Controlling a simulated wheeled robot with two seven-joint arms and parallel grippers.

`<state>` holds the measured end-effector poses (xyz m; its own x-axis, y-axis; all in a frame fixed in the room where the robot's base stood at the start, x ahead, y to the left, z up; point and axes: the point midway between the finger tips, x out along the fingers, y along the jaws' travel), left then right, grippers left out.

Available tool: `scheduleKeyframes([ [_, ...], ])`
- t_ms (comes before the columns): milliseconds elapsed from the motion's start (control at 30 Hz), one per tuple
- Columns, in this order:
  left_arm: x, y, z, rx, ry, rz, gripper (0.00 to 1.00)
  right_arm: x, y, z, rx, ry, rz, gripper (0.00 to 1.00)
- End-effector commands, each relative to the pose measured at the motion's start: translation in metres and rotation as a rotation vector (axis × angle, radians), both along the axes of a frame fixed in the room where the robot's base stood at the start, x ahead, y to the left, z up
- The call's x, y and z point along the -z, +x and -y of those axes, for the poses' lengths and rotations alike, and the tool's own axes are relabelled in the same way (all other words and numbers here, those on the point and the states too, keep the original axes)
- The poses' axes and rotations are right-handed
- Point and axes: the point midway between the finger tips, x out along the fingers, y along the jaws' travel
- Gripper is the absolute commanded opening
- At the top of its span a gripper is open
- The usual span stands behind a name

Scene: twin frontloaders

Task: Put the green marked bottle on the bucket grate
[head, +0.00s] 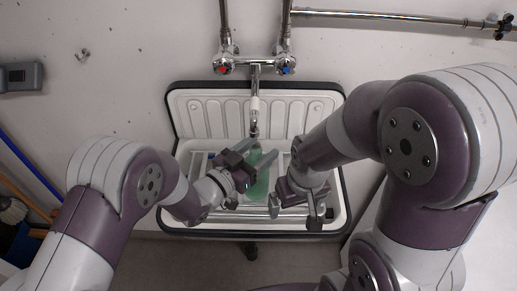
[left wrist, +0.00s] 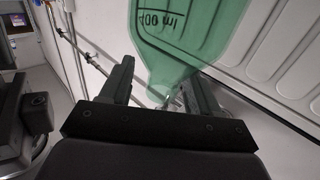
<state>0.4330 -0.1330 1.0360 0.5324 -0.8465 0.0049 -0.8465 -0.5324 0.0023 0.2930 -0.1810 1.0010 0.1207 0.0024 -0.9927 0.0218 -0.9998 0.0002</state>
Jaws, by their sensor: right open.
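The green see-through bottle (head: 260,178) is over the sink, partly hidden by my left gripper. In the left wrist view the bottle (left wrist: 190,35) fills the top middle, with a dark volume mark on it, narrowing down toward the gap between my fingers. My right gripper (head: 295,212) is open and empty at the sink's right front. The bucket grate (head: 220,212) lies across the sink, mostly hidden by my arms.
A white sink (head: 186,105) with a dark rim and ribbed back hangs on the wall. A tap (head: 254,100) with red and blue knobs reaches down above it. A pipe (head: 400,18) runs along the wall. Brooms (head: 30,165) lean at the left.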

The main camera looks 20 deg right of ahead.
Motion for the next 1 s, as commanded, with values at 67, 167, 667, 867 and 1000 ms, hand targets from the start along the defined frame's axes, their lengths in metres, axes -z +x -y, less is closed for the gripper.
scheduleKeyframes([
  [67, 0.000, -0.001, -0.002, 0.000, 0.000, 0.000, 0.61, 0.001, 0.000, 0.000, 0.000, 0.000, 0.000, 1.00],
  [167, 0.001, -0.005, -0.010, -0.002, 0.001, 0.001, 0.61, 0.003, 0.000, 0.000, 0.000, 0.000, 0.000, 1.00],
  [667, 0.001, -0.059, -0.096, -0.002, 0.000, 0.001, 0.61, 0.015, 0.000, 0.000, 0.000, 0.000, 0.000, 1.00],
  [867, 0.000, -0.064, -0.102, 0.000, 0.000, 0.001, 0.61, 0.015, 0.000, 0.000, 0.000, 0.000, 0.000, 1.00],
  [1000, 0.005, -0.053, -0.108, -0.044, 0.057, -0.019, 0.61, 0.014, 0.000, 0.000, 0.000, 0.000, 0.000, 1.00],
])
